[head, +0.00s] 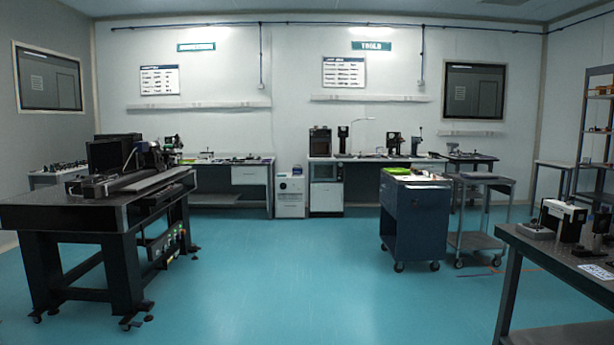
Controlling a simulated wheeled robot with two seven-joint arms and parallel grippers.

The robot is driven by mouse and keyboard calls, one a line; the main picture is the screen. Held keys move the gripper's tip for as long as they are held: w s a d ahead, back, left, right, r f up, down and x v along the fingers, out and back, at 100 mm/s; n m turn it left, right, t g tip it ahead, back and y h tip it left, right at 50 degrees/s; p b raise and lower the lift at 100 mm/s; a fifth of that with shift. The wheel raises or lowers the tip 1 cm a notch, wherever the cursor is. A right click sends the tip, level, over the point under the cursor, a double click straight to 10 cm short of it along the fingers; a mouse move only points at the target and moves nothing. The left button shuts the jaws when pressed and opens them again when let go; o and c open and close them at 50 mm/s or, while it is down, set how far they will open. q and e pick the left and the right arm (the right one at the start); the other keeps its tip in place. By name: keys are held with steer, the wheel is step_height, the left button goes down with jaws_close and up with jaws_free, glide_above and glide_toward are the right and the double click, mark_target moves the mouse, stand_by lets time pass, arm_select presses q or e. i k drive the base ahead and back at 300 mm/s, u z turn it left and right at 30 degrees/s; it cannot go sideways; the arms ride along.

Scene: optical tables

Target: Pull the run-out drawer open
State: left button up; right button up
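No drawer in the head view carries a label I can read as run-out, so I cannot tell which one it is. A white drawer front (249,175) hangs under the right end of the back-left bench and looks shut. A dark blue wheeled cabinet (411,222) stands right of centre. Any drawers on it are too dark to make out. Neither of my grippers is in view.
A black optical table (70,214) with equipment stands at left. Another table (540,247) fills the right foreground. A grey wheeled cart (480,241) is beside the blue cabinet. A small white cabinet (290,194) stands between the back benches. The teal floor (275,275) between is clear.

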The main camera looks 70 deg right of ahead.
mark_target(240, 175)
steer(key=z, duration=2)
steer(key=i, duration=11.5)
steer(key=u, duration=0.75)
